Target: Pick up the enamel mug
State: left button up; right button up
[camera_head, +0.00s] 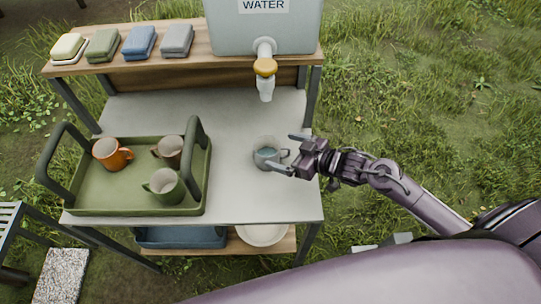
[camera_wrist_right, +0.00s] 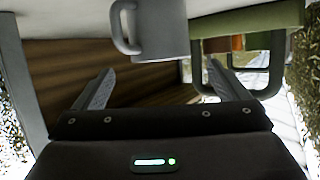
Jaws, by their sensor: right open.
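A grey enamel mug (camera_head: 264,149) stands upright on the pale counter (camera_head: 245,195), below the tap, with something bluish inside. Its handle points right, toward my right gripper. My right gripper (camera_head: 289,153) is open, its fingertips just right of the mug, near the handle. In the right wrist view the mug (camera_wrist_right: 160,28) is at the top, cut off by the frame, with its handle at left; the open fingers (camera_wrist_right: 162,86) appear lower in the picture. I cannot tell whether they touch it. My left gripper is out of view.
A green tray (camera_head: 110,205) with orange, brownish and green mugs stands at left. A water tank (camera_head: 225,30) with a yellow-topped tap (camera_head: 265,75) stands on the back shelf, beside several soap-like blocks (camera_head: 138,42). A white basin (camera_head: 262,235) sits below the counter.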

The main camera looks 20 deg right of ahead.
aim_at(257, 144)
jog(key=shift+x, duration=0.9)
jog(key=shift+f+p+x, duration=0.2)
jog(key=shift+p+x, duration=0.55)
jog(key=shift+x, duration=1.6)
jog(key=shift+s, duration=0.2)
jog(key=c, duration=1.1)
jog(key=shift+c, duration=1.1)
jog(key=shift+r, duration=0.2)
